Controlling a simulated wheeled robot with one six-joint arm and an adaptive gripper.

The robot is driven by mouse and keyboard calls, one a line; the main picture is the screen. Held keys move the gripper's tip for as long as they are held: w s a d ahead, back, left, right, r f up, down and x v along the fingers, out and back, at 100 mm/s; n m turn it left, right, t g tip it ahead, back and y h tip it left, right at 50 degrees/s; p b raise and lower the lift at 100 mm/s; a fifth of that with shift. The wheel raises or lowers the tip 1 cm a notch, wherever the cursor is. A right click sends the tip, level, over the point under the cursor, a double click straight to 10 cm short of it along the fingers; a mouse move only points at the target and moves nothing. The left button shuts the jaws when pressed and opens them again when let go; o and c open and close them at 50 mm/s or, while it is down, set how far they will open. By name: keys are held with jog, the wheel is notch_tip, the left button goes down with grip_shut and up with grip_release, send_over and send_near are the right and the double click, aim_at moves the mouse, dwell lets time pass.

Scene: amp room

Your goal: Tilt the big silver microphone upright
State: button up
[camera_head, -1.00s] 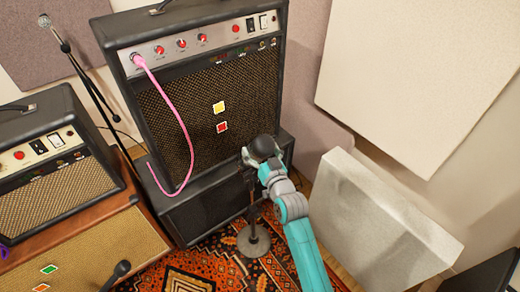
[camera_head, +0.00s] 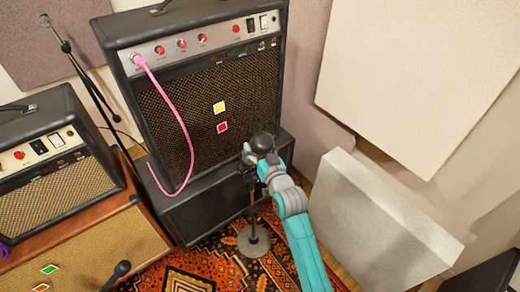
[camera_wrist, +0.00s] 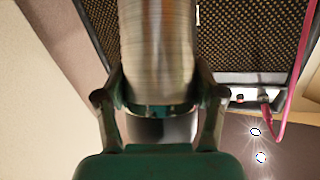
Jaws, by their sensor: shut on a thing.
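The big silver microphone (camera_wrist: 158,50) fills the upper middle of the wrist view as a ribbed silver cylinder above a dark lower collar. My gripper (camera_wrist: 158,108) has one finger on each side of it and is shut on it. In the head view my gripper (camera_head: 248,160) is at the top of a short stand with a round base (camera_head: 253,241), in front of the large amp. There my own wrist and the gripper hide most of the microphone, so its exact tilt cannot be told.
The large black amp (camera_head: 210,85) stands close behind, with a pink cable (camera_head: 182,125) hanging down its front. A pale panel (camera_head: 375,220) leans right of my arm. Smaller amps (camera_head: 55,195) and a boom microphone stand (camera_head: 90,85) are at left. A patterned rug (camera_head: 215,268) covers the floor.

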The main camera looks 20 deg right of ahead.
jog(key=shift+w+a+r+n+g, duration=0.2)
jog(key=shift+w+r+g, duration=0.15)
jog(key=shift+w+g, duration=0.25)
jog(key=shift+w+a+r+n+g, duration=0.15)
jog(key=shift+w+r+g, duration=0.2)
jog(key=shift+w+g, duration=0.25)
jog(key=shift+w+a+r+g+h, duration=0.1)
jog(key=shift+w+a+g+h, duration=0.1)
jog(key=shift+w+g, duration=0.25)
jog(key=shift+w+a+r+g+h, duration=0.1)
jog(key=shift+w+g+h, duration=0.1)
jog(key=shift+w+g, duration=0.2)
jog(key=shift+w+a+f+n+g, duration=0.1)
jog(key=shift+w+a+n+g, duration=0.15)
jog(key=shift+w+g, duration=0.45)
jog(key=shift+s, duration=0.1)
jog(key=o, duration=1.7)
